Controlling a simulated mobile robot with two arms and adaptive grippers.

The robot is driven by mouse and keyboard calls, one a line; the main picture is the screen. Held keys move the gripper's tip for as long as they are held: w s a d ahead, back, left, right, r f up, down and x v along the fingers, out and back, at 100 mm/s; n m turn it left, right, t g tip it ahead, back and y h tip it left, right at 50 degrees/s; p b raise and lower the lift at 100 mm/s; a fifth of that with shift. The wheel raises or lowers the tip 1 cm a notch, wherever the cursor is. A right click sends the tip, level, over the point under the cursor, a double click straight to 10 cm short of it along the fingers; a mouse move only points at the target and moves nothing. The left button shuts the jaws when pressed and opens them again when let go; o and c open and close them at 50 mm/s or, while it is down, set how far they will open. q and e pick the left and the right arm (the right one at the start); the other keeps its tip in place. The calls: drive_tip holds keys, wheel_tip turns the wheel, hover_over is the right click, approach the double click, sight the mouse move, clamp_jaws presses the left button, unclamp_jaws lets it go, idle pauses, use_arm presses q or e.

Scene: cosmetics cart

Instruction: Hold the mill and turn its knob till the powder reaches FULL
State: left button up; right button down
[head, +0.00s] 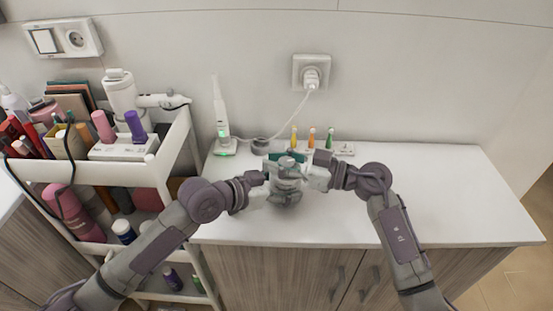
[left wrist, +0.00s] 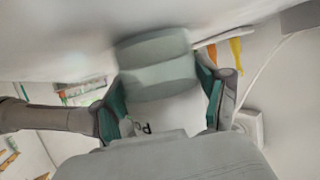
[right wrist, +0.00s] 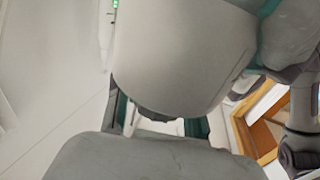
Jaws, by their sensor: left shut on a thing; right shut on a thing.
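The mill (head: 287,194) is a small grey-green body above the white counter, mostly covered by my grippers in the head view. My left gripper (head: 270,188) is shut on the mill's body from the left. In the left wrist view the rounded grey-green mill (left wrist: 157,62) sits between the teal-padded fingers (left wrist: 160,105); a pale part below it carries partly hidden dark letters. My right gripper (head: 303,172) is higher and shut at the mill's top, where the knob is hidden. In the right wrist view a large pale shape covers most of the fingertips. The powder level and FULL mark cannot be read.
A white upright device with a green light (head: 222,140) stands behind left. Several small coloured-tip bottles (head: 311,138) stand behind the mill. A cable runs to the wall socket (head: 311,72). A loaded cart (head: 170,150) stands at left. The counter's right side (head: 450,200) is clear.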

drive_tip(key=shift+s+d+f+n+g, duration=0.15)
drive_tip(key=shift+n+g, duration=0.95)
drive_tip(key=shift+g, duration=0.55)
drive_tip(key=shift+s+d+f+n+g, duration=0.1)
drive_tip(key=shift+n+g, duration=1)
drive_tip(key=shift+g, duration=0.55)
drive_tip(key=shift+s+a+g, duration=0.1)
drive_tip(key=shift+g, duration=0.4)
drive_tip(key=shift+s+f+n+g, duration=0.1)
drive_tip(key=shift+n+g, duration=0.6)
drive_tip(key=shift+g, duration=0.1)
drive_tip(key=shift+s+n+g+h, duration=0.2)
drive_tip(key=shift+n+g+h, duration=0.45)
drive_tip(key=shift+n+g, duration=0.55)
drive_tip(key=shift+s+n+g+h, duration=0.15)
drive_tip(key=shift+n+g+h, duration=0.6)
drive_tip(key=shift+g, duration=0.85)
drive_tip(key=c, duration=1)
unclamp_jaws()
drive_tip(key=shift+r, duration=0.3)
wheel_tip(320, 180, up, 10)
drive_tip(key=shift+f, duration=0.1)
drive_tip(key=shift+c, duration=0.2)
